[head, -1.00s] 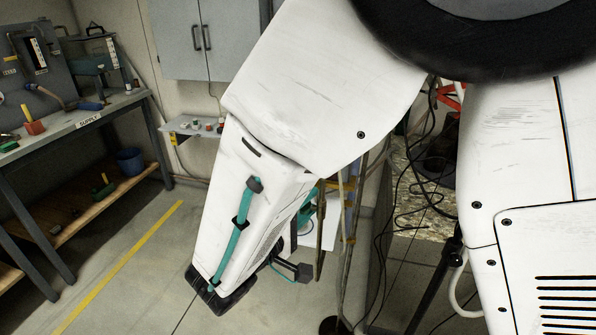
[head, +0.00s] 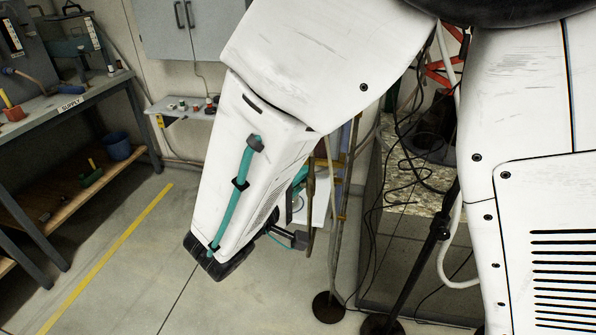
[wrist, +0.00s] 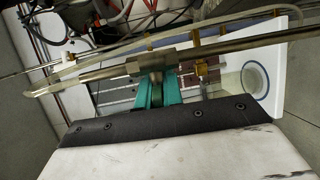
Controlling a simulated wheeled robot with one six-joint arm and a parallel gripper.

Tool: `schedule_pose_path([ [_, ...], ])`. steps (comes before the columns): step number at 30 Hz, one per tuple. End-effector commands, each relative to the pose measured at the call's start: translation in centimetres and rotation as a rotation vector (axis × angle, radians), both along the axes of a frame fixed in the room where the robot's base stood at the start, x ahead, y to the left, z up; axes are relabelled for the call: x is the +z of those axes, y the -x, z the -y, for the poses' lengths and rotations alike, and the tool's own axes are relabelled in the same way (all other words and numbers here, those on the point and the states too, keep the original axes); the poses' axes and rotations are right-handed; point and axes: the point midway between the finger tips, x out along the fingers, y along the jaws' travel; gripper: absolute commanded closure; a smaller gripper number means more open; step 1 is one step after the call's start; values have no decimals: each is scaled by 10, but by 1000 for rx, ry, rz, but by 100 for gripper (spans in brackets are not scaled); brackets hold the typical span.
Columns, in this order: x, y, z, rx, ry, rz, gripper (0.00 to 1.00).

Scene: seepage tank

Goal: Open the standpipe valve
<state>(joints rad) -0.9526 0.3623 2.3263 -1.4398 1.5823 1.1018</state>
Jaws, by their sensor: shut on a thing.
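In the wrist view, a metal pipe (wrist: 95,75) runs across with a thicker metal block on it, which looks like the body of the standpipe valve (wrist: 150,66). My gripper (wrist: 157,82) has its teal fingers just below this body. They are shut on a darker green piece that looks like the valve's handle (wrist: 156,97). The handle's angle is hard to tell, being mostly hidden by the fingers. In the head view, my arm hides most of the gripper, and the valve cannot be made out.
Upright stands with brass clamps (head: 343,190) and a round black base (head: 328,306) are right of my arm. A white board (wrist: 272,95) lies behind the pipe. Loose dark cables (head: 400,190) hang at right. A workbench (head: 85,100) stands at left; floor between is clear.

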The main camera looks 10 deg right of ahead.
Motion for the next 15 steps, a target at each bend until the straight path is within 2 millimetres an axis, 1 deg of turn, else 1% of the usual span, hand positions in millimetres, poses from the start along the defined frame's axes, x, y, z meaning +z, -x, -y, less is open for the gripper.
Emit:
schedule_pose_path([
  [5, -1, 0, 0, 1, -39, -94, 100],
  [15, -5, 1, -1, 1, -129, -338, 100],
])
